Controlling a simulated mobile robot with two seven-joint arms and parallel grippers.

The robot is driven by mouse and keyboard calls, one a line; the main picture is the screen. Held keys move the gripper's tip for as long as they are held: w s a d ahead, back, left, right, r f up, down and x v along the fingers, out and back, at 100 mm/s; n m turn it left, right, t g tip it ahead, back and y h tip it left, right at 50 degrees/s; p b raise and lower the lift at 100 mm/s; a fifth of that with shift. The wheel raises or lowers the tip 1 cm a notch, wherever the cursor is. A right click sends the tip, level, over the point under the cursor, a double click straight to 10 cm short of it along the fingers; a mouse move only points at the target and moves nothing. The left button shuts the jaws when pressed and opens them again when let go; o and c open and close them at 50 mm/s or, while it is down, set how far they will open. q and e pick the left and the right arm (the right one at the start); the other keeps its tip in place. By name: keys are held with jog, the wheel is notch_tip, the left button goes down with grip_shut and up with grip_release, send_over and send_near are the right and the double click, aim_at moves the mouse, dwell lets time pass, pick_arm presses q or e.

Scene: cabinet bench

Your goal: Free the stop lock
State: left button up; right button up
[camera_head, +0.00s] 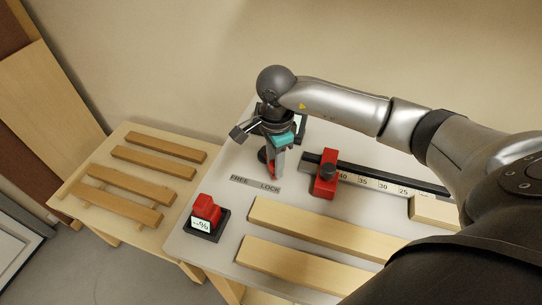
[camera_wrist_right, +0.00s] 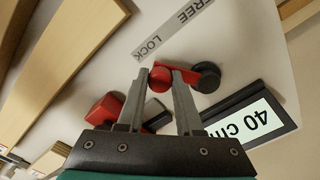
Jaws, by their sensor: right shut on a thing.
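The red lock lever (camera_wrist_right: 190,70) turns on a dark round pivot (camera_wrist_right: 207,78) and ends in a red knob (camera_wrist_right: 160,74). My right gripper (camera_wrist_right: 160,75) is shut on the lever at its knob, one finger on each side. The lever points toward the LOCK end of the grey FREE/LOCK label (camera_head: 255,184). In the head view my right gripper (camera_head: 272,172) reaches down from above and hides much of the lever. The red stop (camera_head: 325,174) with a black knob sits on the dark rail to the right. My left gripper is not in view.
A display reading 40 cm (camera_wrist_right: 255,115) stands beside the lever. A scale (camera_head: 380,184) runs along the rail. Light wooden boards (camera_head: 310,227) lie in front. A red button box (camera_head: 207,218) is at the bench's left corner. A slatted wooden stand (camera_head: 130,170) is farther left.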

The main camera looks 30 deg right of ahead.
jog(key=shift+w+a, duration=0.2)
jog(key=shift+a, duration=0.3)
jog(key=shift+w+a, duration=0.2)
jog(key=shift+a, duration=0.25)
jog(key=shift+w, duration=0.1)
jog(key=shift+w+a+b, duration=0.6)
jog(key=shift+a, duration=0.15)
jog(key=shift+w, duration=0.15)
jog(key=shift+w+a+b, duration=0.5)
jog(key=shift+w+a, duration=0.1)
jog(key=shift+w, duration=0.05)
